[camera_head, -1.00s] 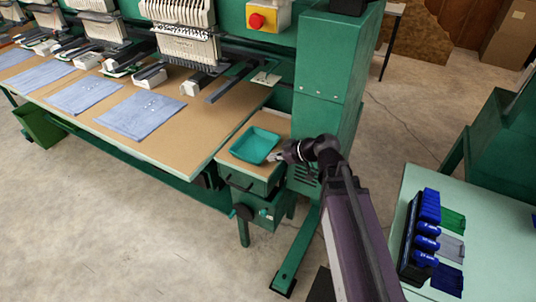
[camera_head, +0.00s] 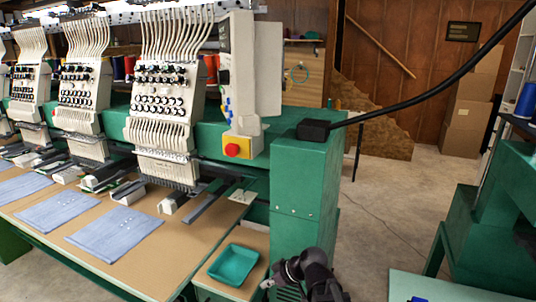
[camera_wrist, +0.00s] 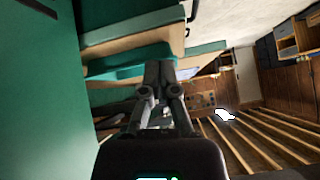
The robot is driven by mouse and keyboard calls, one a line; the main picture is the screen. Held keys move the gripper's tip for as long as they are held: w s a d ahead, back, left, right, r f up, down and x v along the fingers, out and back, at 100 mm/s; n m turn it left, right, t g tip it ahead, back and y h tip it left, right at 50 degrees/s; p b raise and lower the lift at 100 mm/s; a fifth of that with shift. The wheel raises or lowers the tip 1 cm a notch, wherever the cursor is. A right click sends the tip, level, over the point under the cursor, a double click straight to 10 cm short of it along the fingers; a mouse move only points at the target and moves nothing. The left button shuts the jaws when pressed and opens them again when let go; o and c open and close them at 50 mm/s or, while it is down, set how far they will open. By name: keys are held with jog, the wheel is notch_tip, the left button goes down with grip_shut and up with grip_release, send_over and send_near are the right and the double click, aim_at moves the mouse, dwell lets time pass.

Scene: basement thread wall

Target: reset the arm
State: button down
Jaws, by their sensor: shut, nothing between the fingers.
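My arm (camera_head: 318,280) reaches up from the bottom edge of the head view, beside the green machine column. My gripper (camera_head: 268,284) is small there and points left, close to the right side of a teal tray (camera_head: 233,264). The tray looks empty and sits on a small tan-topped stand (camera_head: 258,240). In the wrist view my gripper (camera_wrist: 160,72) has its fingers together with nothing held. Whether it touches the tray cannot be told.
The green column (camera_head: 300,180) stands close behind my arm. The embroidery machine's tan table (camera_head: 120,240), with blue cloths (camera_head: 115,228), lies to the left. A pale green table (camera_head: 440,288) is at lower right. A black cable (camera_head: 440,80) crosses the upper right.

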jog(key=s+d+r+m+g+h+p, duration=0.1)
jog(key=s+d+m+h+p, duration=0.2)
jog(key=d, duration=0.5)
jog(key=s+d+r+m+g+h+p, duration=0.2)
jog(key=s+d+m+h+p, duration=0.1)
jog(key=d+m, duration=0.5)
jog(key=shift+d+h+p, duration=0.75)
jog(key=shift+h, duration=0.35)
jog(key=shift+s+r, duration=0.1)
